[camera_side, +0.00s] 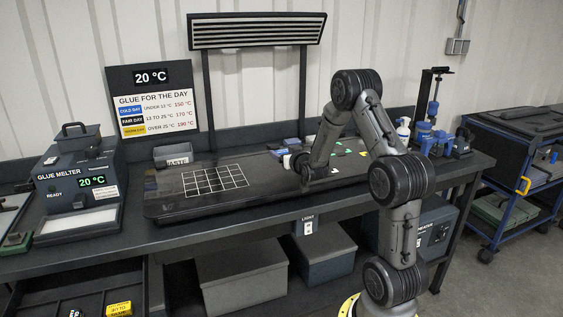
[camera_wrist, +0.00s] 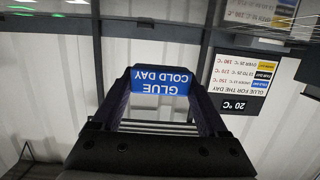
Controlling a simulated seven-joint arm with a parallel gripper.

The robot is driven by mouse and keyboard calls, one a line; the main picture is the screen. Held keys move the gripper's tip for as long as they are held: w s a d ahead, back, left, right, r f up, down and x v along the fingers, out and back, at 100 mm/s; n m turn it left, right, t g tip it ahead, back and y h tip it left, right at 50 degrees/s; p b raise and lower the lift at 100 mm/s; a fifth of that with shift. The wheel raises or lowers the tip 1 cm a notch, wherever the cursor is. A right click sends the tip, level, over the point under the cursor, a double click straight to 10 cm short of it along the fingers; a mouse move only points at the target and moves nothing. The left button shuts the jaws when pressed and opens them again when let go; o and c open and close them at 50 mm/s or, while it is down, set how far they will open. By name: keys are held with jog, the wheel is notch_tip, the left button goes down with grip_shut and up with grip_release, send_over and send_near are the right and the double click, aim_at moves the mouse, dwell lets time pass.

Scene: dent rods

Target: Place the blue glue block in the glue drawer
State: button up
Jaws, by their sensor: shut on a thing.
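The blue glue block (camera_wrist: 160,84) is labelled "GLUE COLD DAY" and appears upside down in the wrist view. My gripper (camera_wrist: 160,76) is shut on it, with one dark finger at each side. In the side view my gripper (camera_side: 306,172) is over the right part of the dark bench mat, and I cannot make out the held block there. An open drawer (camera_side: 40,292) shows under the bench at the lower left. A yellow block (camera_side: 118,309) and a dark block with a white label (camera_side: 75,313) lie in it, cut by the frame's bottom edge.
The glue melter (camera_side: 78,185) stands at the bench's left, reading 20 °C. The glue sign (camera_side: 155,100) also reads 20 °C, with cold day under 13 °C. A lamp frame (camera_side: 256,32) rises behind the mat (camera_side: 165,206). Small coloured pieces lie near my arm.

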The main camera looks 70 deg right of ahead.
jog(key=s+a+r, duration=0.6)
jog(key=s+a, duration=0.1)
jog(key=w+a+f+n+t+y, duration=0.25)
jog(key=w+a+f, duration=0.2)
jog(key=a, duration=0.35)
jog(key=w+a+f+n+t+y, duration=0.1)
jog(key=w+a+f+n+y, duration=0.25)
jog(key=a, duration=0.55)
jog(key=w+a+f+n+t+y, duration=0.1)
jog(key=w+a+f+n+y, duration=0.2)
jog(key=a, duration=0.5)
jog(key=a+f+y, duration=0.2)
jog(key=a+f, duration=0.3)
jog(key=a, duration=0.4)
jog(key=s+f, duration=0.4)
jog(key=f, duration=0.1)
jog(key=shift+d, duration=0.25)
